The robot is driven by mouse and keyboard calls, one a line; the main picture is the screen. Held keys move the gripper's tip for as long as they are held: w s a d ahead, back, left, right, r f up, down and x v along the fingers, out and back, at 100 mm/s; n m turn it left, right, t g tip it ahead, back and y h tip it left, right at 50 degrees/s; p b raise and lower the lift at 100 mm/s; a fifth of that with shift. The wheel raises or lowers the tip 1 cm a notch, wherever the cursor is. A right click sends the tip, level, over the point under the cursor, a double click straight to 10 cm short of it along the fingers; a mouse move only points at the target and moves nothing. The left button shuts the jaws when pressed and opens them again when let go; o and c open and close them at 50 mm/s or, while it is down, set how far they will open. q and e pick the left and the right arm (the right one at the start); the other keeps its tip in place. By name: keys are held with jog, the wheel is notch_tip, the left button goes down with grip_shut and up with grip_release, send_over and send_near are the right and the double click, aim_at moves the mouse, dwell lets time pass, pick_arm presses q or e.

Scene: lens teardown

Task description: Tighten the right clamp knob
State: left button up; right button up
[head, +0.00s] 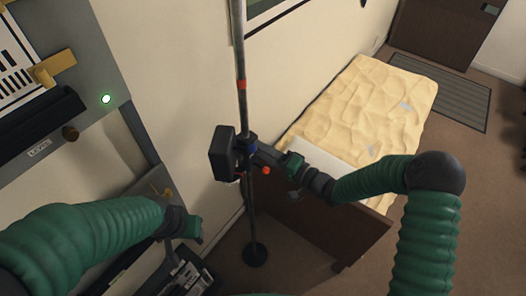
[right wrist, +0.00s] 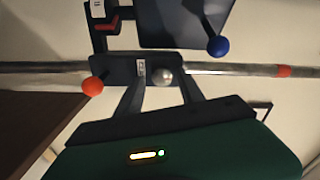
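A dark clamp (right wrist: 120,69) sits on a metal pole (head: 241,60), with a black box (head: 222,154) attached. In the right wrist view the clamp area shows an orange-red knob (right wrist: 93,87), a blue knob (right wrist: 218,46) and a silver ball-shaped knob (right wrist: 163,76). The orange-red knob also shows in the head view (head: 266,170). I cannot tell which one is the right clamp knob. My right gripper (right wrist: 160,84) is at the clamp, fingers spread, with the silver knob between them; contact is unclear. My left gripper (head: 192,227) is low at left; its fingers are not clear.
A bed with a yellow cover (head: 370,105) stands behind the pole. A grey wall panel (head: 95,60) with a green light is at the left. The pole's round base (head: 255,255) is on the floor. Dark equipment (head: 185,275) lies below my left arm.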

jog(key=b+v, duration=0.4)
jog(key=v, duration=1.3)
jog(key=shift+w+f, duration=0.1)
jog(key=shift+w, duration=0.05)
